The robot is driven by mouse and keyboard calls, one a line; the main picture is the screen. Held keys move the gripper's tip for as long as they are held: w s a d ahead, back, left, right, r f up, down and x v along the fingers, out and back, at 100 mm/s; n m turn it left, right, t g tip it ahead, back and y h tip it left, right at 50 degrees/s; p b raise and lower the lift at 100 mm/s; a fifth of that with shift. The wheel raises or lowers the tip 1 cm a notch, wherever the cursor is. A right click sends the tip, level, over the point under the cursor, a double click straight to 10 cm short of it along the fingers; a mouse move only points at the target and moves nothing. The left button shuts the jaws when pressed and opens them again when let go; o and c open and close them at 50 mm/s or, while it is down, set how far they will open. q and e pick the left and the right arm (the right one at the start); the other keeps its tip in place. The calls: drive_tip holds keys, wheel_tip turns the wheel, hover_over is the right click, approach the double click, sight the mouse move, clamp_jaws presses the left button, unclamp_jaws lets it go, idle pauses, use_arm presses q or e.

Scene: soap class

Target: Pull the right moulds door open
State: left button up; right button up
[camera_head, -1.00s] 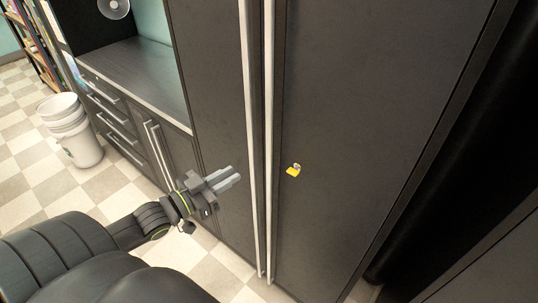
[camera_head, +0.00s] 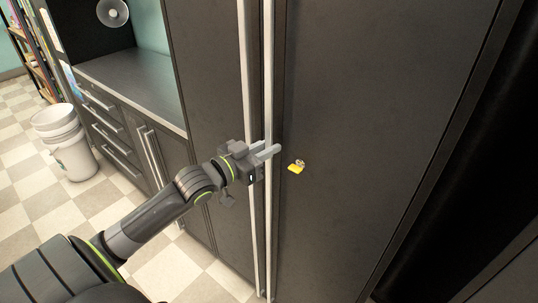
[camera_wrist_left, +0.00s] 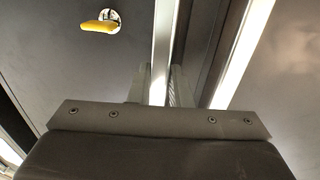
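The right door (camera_head: 380,130) of the tall dark cabinet is shut and carries a small yellow lock-like piece (camera_head: 296,167). Its long pale vertical handle (camera_head: 268,70) runs beside the left door's handle (camera_head: 246,70). My left gripper (camera_head: 268,150) is at the right door's handle, at about the height of the yellow piece. In the left wrist view, the two fingers (camera_wrist_left: 160,85) stand on either side of the right handle (camera_wrist_left: 163,35), with the handle running between them. Whether they press on it is not clear. My right gripper is not in view.
The left door (camera_head: 210,100) is also shut. A counter (camera_head: 130,80) with drawers stands left of the cabinet. White stacked buckets (camera_head: 65,140) stand on the checkered floor at the left.

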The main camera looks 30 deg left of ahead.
use_arm(q)
drive_tip(key=shift+w+d, duration=0.15)
drive_tip(key=shift+w, duration=0.25)
clamp_jaws()
